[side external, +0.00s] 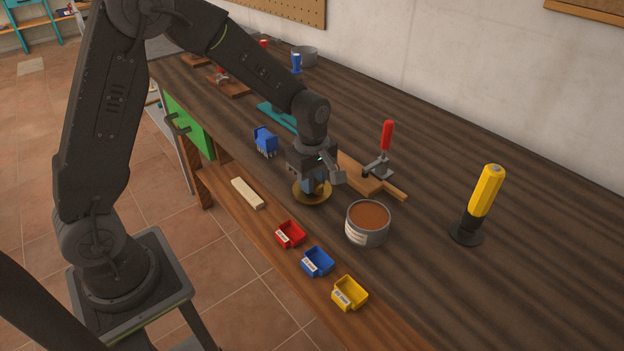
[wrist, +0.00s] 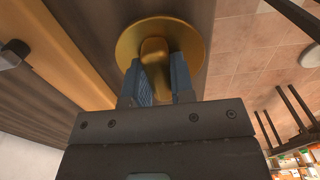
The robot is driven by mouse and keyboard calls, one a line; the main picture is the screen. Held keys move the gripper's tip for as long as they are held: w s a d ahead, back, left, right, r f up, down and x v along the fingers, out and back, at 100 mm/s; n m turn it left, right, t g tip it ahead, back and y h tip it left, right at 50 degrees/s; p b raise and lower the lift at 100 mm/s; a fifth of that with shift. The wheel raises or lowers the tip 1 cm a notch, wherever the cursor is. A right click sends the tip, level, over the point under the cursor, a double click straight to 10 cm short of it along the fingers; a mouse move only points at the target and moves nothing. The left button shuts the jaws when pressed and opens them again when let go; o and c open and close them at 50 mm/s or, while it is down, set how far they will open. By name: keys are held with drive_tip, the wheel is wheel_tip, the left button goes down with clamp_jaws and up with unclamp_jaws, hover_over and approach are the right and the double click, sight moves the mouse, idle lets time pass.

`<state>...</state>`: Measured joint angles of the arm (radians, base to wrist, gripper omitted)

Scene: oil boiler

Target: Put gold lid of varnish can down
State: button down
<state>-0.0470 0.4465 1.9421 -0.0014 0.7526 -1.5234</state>
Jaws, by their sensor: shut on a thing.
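The gold lid (side external: 314,196) is a round disc with a raised knob in its middle. It also shows in the wrist view (wrist: 185,33), where the blue fingers of my gripper (wrist: 157,78) are shut on its knob from both sides. In the side view my gripper (side external: 312,184) points down with the lid under it, near the front edge of the bench. I cannot tell whether the lid touches the bench or hangs just above it. The varnish can (side external: 367,225) stands open to the right of the lid, with brown varnish inside.
Red (side external: 290,234), blue (side external: 317,262) and yellow (side external: 349,293) bins stand along the front edge. A pale block (side external: 247,193) lies left of the lid. A red-handled clamp (side external: 383,152) on a wooden board is behind the can. A yellow-handled tool (side external: 479,205) stands far right.

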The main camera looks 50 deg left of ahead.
drive_tip(key=shift+f, duration=0.1)
drive_tip(key=c, duration=1)
unclamp_jaws()
drive_tip(key=s+r+m+t, duration=0.1)
drive_tip(key=s+r+m, duration=0.15)
drive_tip(key=r, duration=0.55)
drive_tip(key=s+r+m+t, duration=0.1)
drive_tip(key=s+r+m, duration=0.15)
drive_tip(key=r, duration=0.65)
drive_tip(key=shift+s+d+r+m+t, duration=0.3)
drive_tip(key=shift+s+m+t, duration=0.3)
drive_tip(key=shift+s+m, duration=1.75)
drive_tip(key=shift+s+d+r+m+t, duration=0.15)
drive_tip(key=shift+s+d+m+t, duration=0.35)
drive_tip(key=shift+s+m, duration=1.85)
drive_tip(key=shift+s+d+r+m+t, duration=0.2)
drive_tip(key=shift+s+m+t, duration=0.5)
drive_tip(key=shift+s+m, duration=1.65)
